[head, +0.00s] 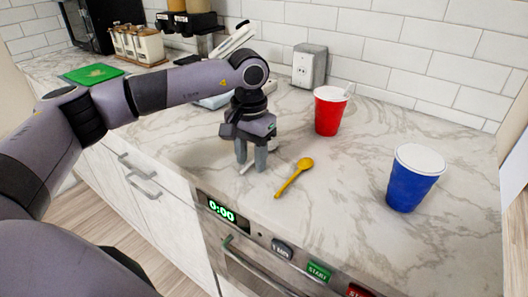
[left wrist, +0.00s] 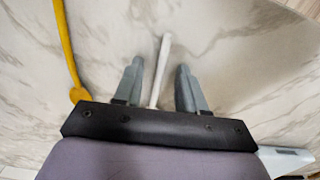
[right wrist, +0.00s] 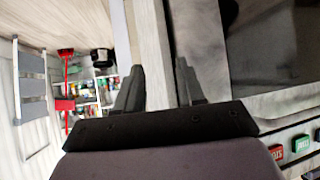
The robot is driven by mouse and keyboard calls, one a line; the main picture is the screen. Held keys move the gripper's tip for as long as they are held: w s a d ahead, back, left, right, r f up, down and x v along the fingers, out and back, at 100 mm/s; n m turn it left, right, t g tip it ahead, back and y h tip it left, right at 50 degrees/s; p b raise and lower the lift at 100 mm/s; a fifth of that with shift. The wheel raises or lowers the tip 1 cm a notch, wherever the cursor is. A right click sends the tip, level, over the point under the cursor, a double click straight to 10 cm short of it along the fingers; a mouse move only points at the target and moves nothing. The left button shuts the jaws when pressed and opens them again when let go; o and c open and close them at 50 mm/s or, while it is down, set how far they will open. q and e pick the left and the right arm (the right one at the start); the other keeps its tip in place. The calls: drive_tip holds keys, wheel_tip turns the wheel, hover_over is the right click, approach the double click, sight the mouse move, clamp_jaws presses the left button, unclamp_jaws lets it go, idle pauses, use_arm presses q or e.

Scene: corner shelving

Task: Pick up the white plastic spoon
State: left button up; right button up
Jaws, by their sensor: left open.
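The white plastic spoon lies on the marble counter (head: 350,215), and only a short piece of it (head: 245,168) shows by my left fingertips in the head view. In the left wrist view its thin white handle (left wrist: 162,62) runs between the two fingers; its far end is hidden by the gripper body. My left gripper (head: 253,163) is open and points down over the spoon, with a finger on either side. My right gripper (right wrist: 158,82) is open and empty, away from the counter top, and is seen only in the right wrist view.
A yellow spoon (head: 294,178) lies just right of the left gripper. A red cup (head: 328,114) with something white in it stands behind, and a blue cup (head: 408,185) stands to the right. An outlet box (head: 308,66) is by the tiled wall. A green board (head: 93,74) lies far left.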

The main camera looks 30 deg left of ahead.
use_arm(q)
drive_tip(key=shift+f, duration=0.1)
clamp_jaws()
